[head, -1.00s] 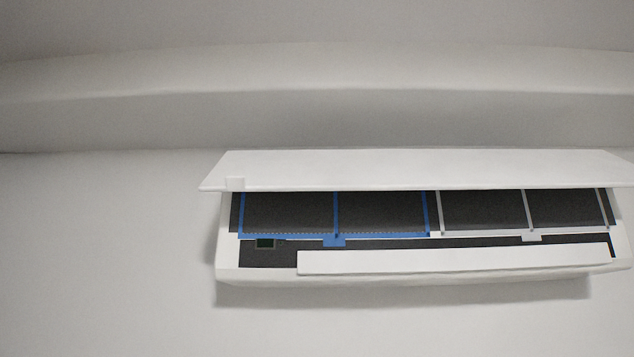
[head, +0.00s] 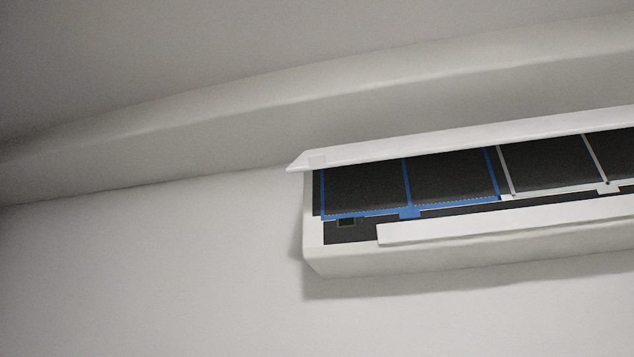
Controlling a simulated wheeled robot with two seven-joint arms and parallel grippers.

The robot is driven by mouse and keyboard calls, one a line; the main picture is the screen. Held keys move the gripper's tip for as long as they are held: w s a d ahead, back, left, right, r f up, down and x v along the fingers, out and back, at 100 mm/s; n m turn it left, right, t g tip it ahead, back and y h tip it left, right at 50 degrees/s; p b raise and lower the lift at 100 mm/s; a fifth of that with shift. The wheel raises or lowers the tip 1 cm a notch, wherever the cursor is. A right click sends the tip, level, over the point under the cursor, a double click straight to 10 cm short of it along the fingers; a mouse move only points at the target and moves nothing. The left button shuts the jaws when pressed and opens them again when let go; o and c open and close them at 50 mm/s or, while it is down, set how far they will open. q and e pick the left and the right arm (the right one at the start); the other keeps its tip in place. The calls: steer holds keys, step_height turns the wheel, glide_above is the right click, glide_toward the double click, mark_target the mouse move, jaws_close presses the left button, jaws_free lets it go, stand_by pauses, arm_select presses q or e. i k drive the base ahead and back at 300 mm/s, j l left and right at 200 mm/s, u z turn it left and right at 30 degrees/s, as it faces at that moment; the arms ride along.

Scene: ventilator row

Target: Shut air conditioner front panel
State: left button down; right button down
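The white air conditioner (head: 330,262) is mounted on the wall at the right of the head view, and its right end is cut off by the picture edge. Its front panel (head: 470,135) is open, swung up and sticking out along the top. Under the panel, a blue-framed filter (head: 407,185) and a white-framed filter (head: 550,163) show in the dark opening. A white louver flap (head: 510,219) runs along the lower front. Neither of my grippers is in view.
A pale ledge or moulding (head: 230,112) runs along the wall above the unit. The wall (head: 150,270) to the left of and below the unit is bare and clear.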

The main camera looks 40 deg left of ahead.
mark_target(622, 116)
steer(key=u, duration=1.6)
steer(key=i, duration=0.5)
